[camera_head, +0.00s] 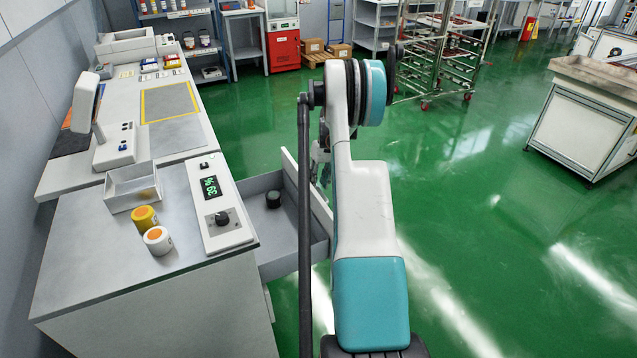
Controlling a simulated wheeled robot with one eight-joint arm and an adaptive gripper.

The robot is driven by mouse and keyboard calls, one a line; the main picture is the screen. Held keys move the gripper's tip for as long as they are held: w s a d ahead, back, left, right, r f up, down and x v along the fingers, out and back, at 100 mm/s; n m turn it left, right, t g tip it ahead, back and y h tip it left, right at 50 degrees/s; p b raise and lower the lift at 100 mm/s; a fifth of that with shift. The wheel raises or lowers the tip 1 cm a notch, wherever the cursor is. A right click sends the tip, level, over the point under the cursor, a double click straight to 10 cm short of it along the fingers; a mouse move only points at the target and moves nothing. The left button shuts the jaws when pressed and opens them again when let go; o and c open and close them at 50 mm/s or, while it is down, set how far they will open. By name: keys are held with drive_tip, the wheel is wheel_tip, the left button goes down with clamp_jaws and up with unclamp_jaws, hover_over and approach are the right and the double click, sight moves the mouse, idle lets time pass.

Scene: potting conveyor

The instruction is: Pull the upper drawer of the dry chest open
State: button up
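The dry chest (170,310) is the pale grey cabinet at lower left, with a control panel (215,205) and a lit green display on its top. Its upper drawer (258,184) stands out to the right of the chest, open far enough to show its inside. A small dark round container (273,199) is in the drawer. The drawer front (290,166) is partly covered by my arm. My gripper (321,172) shows only as a small grey part beside the drawer front, mostly hidden behind my arm. Its fingers and any contact with the handle cannot be made out.
On the chest top are an open grey tray (133,190), a yellow jar (145,218) and a white jar with an orange top (158,240). A workbench (185,135) continues behind the chest. Green floor (480,220) is free to the right, up to a white conveyor unit (580,130).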

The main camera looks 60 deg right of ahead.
wheel_tip(320, 180, up, 11)
drive_tip(key=s+d, duration=0.1)
drive_tip(key=shift+d, duration=0.4)
drive_tip(key=shift+s, duration=0.1)
